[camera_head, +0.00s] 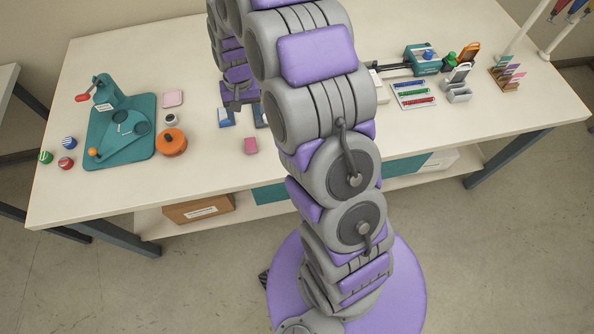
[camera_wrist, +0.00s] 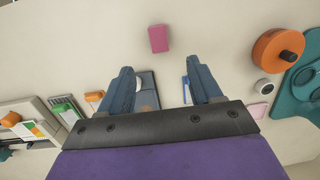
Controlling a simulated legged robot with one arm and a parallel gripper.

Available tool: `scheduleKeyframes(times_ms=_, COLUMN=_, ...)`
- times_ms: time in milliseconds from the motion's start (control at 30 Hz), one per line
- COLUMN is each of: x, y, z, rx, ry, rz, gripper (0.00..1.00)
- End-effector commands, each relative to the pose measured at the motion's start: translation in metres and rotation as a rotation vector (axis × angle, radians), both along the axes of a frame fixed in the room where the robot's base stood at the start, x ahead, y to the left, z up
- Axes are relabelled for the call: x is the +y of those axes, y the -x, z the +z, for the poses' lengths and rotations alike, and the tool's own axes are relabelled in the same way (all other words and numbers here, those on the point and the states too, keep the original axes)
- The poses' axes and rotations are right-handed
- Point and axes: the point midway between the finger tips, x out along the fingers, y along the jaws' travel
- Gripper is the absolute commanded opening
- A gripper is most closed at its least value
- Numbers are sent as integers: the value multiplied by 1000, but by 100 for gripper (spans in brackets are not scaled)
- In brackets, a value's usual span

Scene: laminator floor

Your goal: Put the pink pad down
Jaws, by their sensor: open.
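A small deep-pink pad (camera_head: 251,146) lies on the white table near its front edge. It also shows in the wrist view (camera_wrist: 159,38), just beyond the fingertips and apart from them. A paler pink flat square (camera_head: 173,99) lies farther left, beside the teal fixture; part of it shows in the wrist view (camera_wrist: 256,110). My gripper (camera_wrist: 160,68) is open, with nothing between its two blue fingers. In the head view my gripper (camera_head: 237,104) hangs over the table behind the deep-pink pad, partly hidden by my arm.
A teal fixture (camera_head: 121,135) and an orange round container (camera_head: 172,142) stand at left. Blue items (camera_head: 226,117) lie under my gripper. A tray of coloured pens (camera_head: 414,96) and small stands are at right. The table (camera_head: 215,175) is clear in front of the deep-pink pad.

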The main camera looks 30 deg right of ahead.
Motion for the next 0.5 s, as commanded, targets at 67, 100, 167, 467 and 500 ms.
scheduleKeyframes(times_ms=67, x=3, y=17, z=20, rx=2, ry=-1, rz=22, gripper=64)
scheduleKeyframes(times_ms=100, x=5, y=27, z=32, rx=1, ry=0, rz=36, gripper=64)
scheduleKeyframes(times_ms=167, x=7, y=42, z=48, rx=2, ry=1, rz=58, gripper=64)
scheduleKeyframes(times_ms=467, x=14, y=133, z=112, rx=20, ry=11, rz=155, gripper=64)
scheduleKeyframes(times_ms=500, x=15, y=145, z=119, rx=20, ry=13, rz=167, gripper=64)
